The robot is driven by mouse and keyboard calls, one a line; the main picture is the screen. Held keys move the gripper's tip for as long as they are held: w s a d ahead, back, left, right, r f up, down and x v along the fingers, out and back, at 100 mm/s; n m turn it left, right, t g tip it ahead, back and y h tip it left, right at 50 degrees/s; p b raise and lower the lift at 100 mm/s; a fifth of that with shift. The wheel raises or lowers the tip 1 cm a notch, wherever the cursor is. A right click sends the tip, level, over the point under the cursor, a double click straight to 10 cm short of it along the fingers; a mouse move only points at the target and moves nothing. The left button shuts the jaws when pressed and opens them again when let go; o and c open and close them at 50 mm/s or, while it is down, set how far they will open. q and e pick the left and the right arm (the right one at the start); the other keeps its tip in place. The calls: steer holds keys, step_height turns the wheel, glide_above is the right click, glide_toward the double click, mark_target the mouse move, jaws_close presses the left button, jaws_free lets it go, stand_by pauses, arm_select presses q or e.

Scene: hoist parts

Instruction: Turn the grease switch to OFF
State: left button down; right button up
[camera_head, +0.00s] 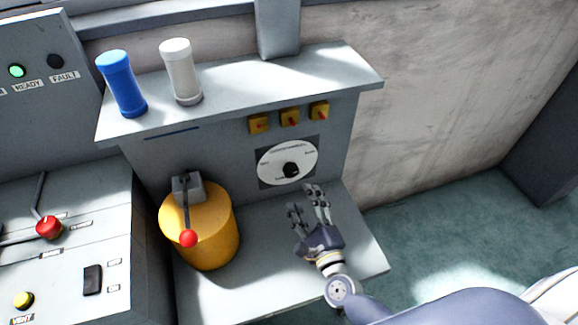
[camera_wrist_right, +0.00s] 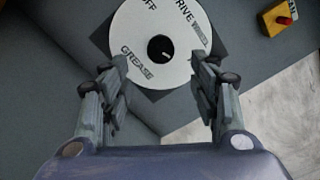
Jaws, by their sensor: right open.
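The grease switch is a white round dial plate (camera_head: 273,165) with a black knob (camera_head: 291,170), on the upright front panel below the shelf. In the right wrist view, the dial (camera_wrist_right: 125,30) reads OFF at upper left, DRIVE at upper right and GREASE at lower left. The knob (camera_wrist_right: 160,48) is at its centre; I cannot tell clearly which label it points to. My right gripper (camera_head: 304,199) is open and empty, just below and in front of the dial. In the wrist view its fingers (camera_wrist_right: 160,68) stand apart on either side of the dial's lower part. My left gripper is not in view.
Small yellow switches (camera_head: 290,117) sit above the dial. A yellow drum (camera_head: 215,235) with a red-knobbed lever stands left on the lower ledge (camera_head: 245,290). A blue cylinder (camera_head: 122,85) and a white cylinder (camera_head: 181,72) stand on the shelf (camera_head: 260,85). The space right of the ledge is open floor.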

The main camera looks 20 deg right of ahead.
mark_target(292, 174)
steer(key=w, duration=0.4)
steer(key=shift+w+a+r+p, duration=0.15)
steer(key=shift+w+r+p, duration=0.1)
steer(key=shift+p, duration=0.05)
steer(key=w, duration=0.2)
steer(key=shift+w+f, duration=0.1)
steer(key=shift+w, duration=0.3)
steer(key=shift+w+a+f, duration=0.1)
steer(key=shift+w, duration=1.1)
steer(key=shift+c, duration=0.8)
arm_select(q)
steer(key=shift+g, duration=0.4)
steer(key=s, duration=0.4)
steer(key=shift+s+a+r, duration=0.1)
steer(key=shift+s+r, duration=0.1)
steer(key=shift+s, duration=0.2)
arm_select(e)
steer(key=c, duration=0.9)
